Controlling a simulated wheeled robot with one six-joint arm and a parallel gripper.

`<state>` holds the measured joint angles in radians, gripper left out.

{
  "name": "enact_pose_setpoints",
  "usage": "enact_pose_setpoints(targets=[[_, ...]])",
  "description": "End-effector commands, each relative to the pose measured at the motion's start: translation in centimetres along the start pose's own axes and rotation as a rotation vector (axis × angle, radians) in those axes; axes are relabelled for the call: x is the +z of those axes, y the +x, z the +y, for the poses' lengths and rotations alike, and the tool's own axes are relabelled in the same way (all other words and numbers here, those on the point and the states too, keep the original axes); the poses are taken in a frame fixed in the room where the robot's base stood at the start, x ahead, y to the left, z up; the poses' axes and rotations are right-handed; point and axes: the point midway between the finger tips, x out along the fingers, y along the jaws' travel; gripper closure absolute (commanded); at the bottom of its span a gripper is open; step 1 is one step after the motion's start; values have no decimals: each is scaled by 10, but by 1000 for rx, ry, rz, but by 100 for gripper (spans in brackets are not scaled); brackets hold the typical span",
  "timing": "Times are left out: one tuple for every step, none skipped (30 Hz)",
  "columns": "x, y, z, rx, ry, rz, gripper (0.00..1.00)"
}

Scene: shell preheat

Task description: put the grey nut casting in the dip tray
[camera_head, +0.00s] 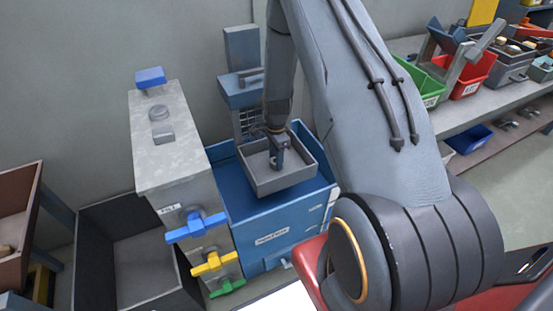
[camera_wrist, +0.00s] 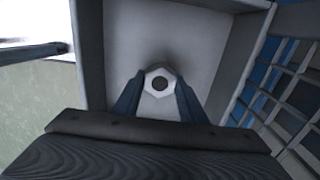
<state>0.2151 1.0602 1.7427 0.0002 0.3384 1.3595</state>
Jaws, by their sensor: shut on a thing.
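The grey nut casting (camera_wrist: 160,82) is a hexagonal piece with a round dark hole. It sits between the two fingers of my gripper (camera_wrist: 158,98), which is shut on it. In the wrist view the nut is over the floor of a grey, square, walled tray (camera_wrist: 117,50). In the head view my gripper (camera_head: 279,162) reaches down inside this tray (camera_head: 288,181), which stands on top of a blue cabinet (camera_head: 272,236). I cannot tell whether the nut touches the tray floor. The nut is not clearly visible in the head view.
A grey metal box (camera_head: 172,140) with blue, yellow and green handles stands left of the cabinet. A blue upright unit (camera_head: 241,88) with a wire grid rises behind the tray. A dark open bin (camera_head: 135,245) is at lower left. Red and green bins (camera_head: 470,74) sit on the right bench.

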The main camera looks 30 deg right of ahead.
Motion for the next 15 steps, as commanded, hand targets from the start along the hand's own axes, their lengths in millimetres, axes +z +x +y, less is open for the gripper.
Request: enact_pose_setpoints(targets=[[0, 4, 0, 0, 0, 0, 87], [0, 5, 0, 0, 0, 0, 87], [0, 6, 0, -1, 0, 0, 87], [0, 6, 0, -1, 0, 0, 87], [0, 6, -1, -1, 0, 0, 87], [0, 6, -1, -1, 0, 0, 87], [0, 6, -1, -1, 0, 0, 87], [0, 6, 0, -1, 0, 0, 87], [0, 6, 0, -1, 0, 0, 87], [0, 6, 0, -1, 0, 0, 87], [0, 6, 0, -1, 0, 0, 87], [0, 7, 0, 0, 0, 0, 87], [0, 8, 0, 0, 0, 0, 87], [0, 9, 0, 0, 0, 0, 87], [0, 9, 0, 0, 0, 0, 59]])
